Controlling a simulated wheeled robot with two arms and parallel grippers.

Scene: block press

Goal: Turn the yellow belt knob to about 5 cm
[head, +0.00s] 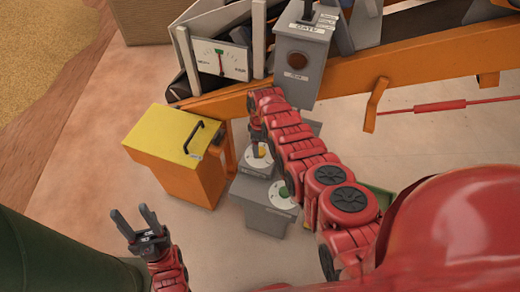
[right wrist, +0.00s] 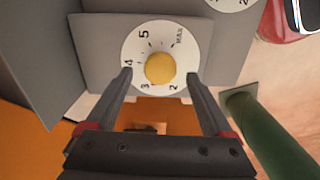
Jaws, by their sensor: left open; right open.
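The yellow belt knob (right wrist: 160,68) sits at the middle of a white dial (right wrist: 133,50) marked 2, 3, 4, 5 and MAX on a grey panel. A small red mark shows near the 3; I cannot tell the exact setting. My right gripper (right wrist: 159,76) is open, with one finger on each side of the knob, apart from it in the picture. In the head view the knob (head: 262,151) shows partly behind my right gripper (head: 256,146). My left gripper (head: 137,222) is open and empty, over the floor at the lower left.
A second dial with a green knob (head: 284,192) is on the grey box in front. A yellow-topped orange box (head: 172,138) with a black handle stands to the left. A grey gate box (head: 300,65), a gauge (head: 220,61) and the orange conveyor frame (head: 350,78) are behind.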

